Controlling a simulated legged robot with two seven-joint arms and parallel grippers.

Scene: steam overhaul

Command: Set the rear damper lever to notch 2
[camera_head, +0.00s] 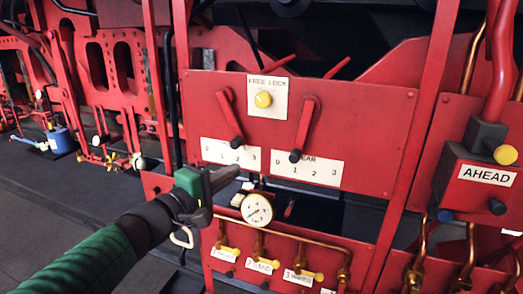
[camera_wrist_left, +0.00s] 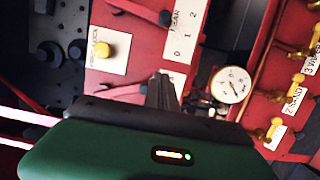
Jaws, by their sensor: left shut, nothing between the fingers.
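The rear damper lever (camera_head: 304,127) is a red bar with a black knob, on the red panel (camera_head: 375,130). Its knob hangs low, at the left part of the white REAR plate (camera_head: 322,172), on the 0 side, and covers part of the lettering. In the left wrist view its knob (camera_wrist_left: 165,18) is near the top, beside the REAR plate (camera_wrist_left: 184,48). My left gripper (camera_head: 236,172) is shut and empty, below the left numbered plate and left of the rear lever, apart from it. The wrist view shows its closed fingers (camera_wrist_left: 160,88). My right gripper is not in view.
A similar lever (camera_head: 230,117) stands left, over its own numbered plate (camera_head: 231,155). A yellow FREE/LOCK knob (camera_head: 263,100) sits between the levers. A gauge (camera_head: 257,209) and copper pipes with yellow valves (camera_head: 262,260) are below. An AHEAD box (camera_head: 487,176) stands right.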

